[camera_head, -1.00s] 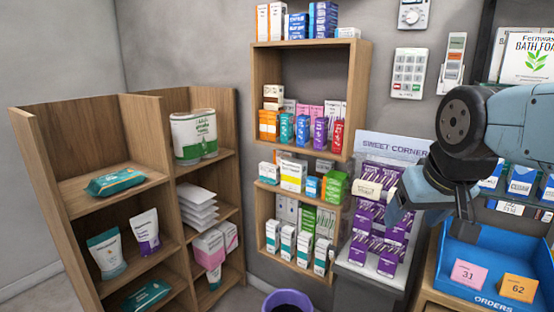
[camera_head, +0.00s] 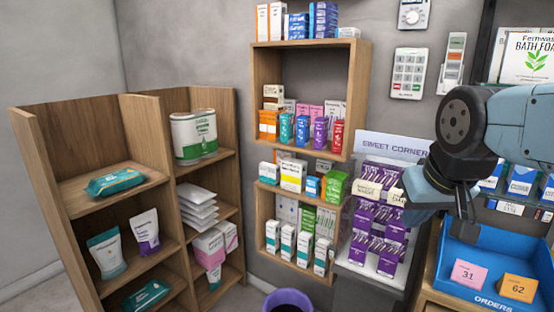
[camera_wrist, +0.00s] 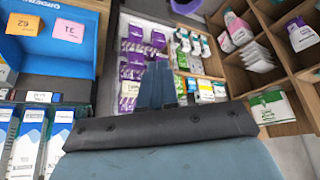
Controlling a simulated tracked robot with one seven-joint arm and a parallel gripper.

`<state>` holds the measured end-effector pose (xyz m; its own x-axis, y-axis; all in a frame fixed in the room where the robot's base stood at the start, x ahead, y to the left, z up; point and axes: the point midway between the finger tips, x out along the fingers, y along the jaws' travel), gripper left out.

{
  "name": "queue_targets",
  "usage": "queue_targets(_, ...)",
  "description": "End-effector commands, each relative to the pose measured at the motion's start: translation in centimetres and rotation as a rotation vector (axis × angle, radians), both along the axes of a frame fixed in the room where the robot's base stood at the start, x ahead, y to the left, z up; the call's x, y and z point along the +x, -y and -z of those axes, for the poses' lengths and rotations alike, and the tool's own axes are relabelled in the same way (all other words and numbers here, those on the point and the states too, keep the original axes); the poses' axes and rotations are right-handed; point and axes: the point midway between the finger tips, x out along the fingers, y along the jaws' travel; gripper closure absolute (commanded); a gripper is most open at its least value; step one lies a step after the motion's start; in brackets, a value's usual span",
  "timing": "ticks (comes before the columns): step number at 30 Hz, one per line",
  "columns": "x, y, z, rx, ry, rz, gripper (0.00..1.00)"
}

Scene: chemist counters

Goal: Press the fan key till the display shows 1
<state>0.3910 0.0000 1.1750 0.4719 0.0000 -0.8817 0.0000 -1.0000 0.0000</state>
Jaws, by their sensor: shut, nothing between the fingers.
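A pale wall remote (camera_head: 452,62) with several small buttons, one orange, sits in a holder on the grey wall. A white keypad (camera_head: 408,72) with grey, red and green keys is left of it. A white dial unit (camera_head: 413,14) is above the keypad. Key markings and any display digit are too small to read, so I cannot tell which key is the fan key. My gripper (camera_head: 418,198) is below these wall units and apart from them, in front of the sweet stand. Its blue-grey fingers are shut and empty in the wrist view (camera_wrist: 157,72).
The sweet stand (camera_head: 395,147) with purple packets is beside my gripper. A blue orders tray (camera_head: 450,262) with numbered cards is at the lower right. Wooden shelves (camera_head: 95,110) stand left, and a purple bin (camera_head: 287,301) is at the bottom.

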Motion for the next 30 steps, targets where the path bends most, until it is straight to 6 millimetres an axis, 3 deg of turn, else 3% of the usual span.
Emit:
queue_targets(25,0.0,0.0,0.0,0.0,0.0,0.0,1.0)
queue_targets(30,1.3,0.5,-1.4,0.004,0.013,-0.005,1.0)
